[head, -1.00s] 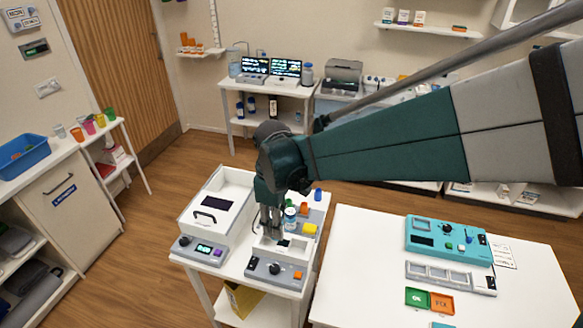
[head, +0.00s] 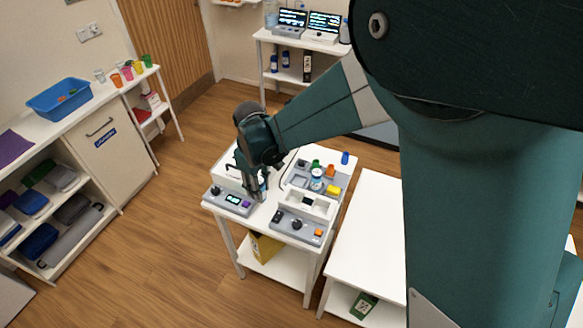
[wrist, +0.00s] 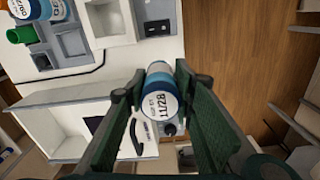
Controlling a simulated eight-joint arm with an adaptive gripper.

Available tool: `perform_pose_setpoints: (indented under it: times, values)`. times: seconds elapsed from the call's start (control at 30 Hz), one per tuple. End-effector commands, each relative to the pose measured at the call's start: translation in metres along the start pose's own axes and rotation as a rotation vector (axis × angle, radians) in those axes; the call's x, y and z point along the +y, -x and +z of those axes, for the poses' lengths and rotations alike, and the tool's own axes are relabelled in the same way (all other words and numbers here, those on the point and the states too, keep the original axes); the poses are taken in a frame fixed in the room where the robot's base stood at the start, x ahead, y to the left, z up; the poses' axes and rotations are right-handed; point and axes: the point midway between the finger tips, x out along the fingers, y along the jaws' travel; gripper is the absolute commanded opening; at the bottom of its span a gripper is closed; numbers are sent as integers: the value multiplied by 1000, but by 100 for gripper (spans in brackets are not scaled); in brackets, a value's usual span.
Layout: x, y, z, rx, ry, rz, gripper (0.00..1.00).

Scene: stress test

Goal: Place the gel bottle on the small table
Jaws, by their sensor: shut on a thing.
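My gripper (head: 254,188) is shut on a bottle with a blue band and a white cap marked 11/28, likely the gel bottle (wrist: 159,92). In the wrist view the bottle sits between the two dark green fingers (wrist: 158,98). In the head view fingers and wrist hide most of it. The gripper is over the left part of a white table (head: 282,237) carrying several devices, in front of a white box with a grey control panel (head: 231,201). I cannot tell whether this is the small table. The bottle's height above the surface is unclear.
A grey device with an orange button (head: 300,225) is right of the gripper. Another white table (head: 362,230) stands to the right. A narrow white stand (head: 143,89) with coloured cups is at the left.

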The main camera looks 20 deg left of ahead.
Motion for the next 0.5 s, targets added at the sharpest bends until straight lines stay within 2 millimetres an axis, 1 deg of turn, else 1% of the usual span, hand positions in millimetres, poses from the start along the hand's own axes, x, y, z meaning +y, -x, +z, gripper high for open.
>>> perform_pose_setpoints:
  times: [0.13,0.5]
  values:
    - [0,-6,0,0,0,0,12]
    - [0,-7,0,0,0,0,12]
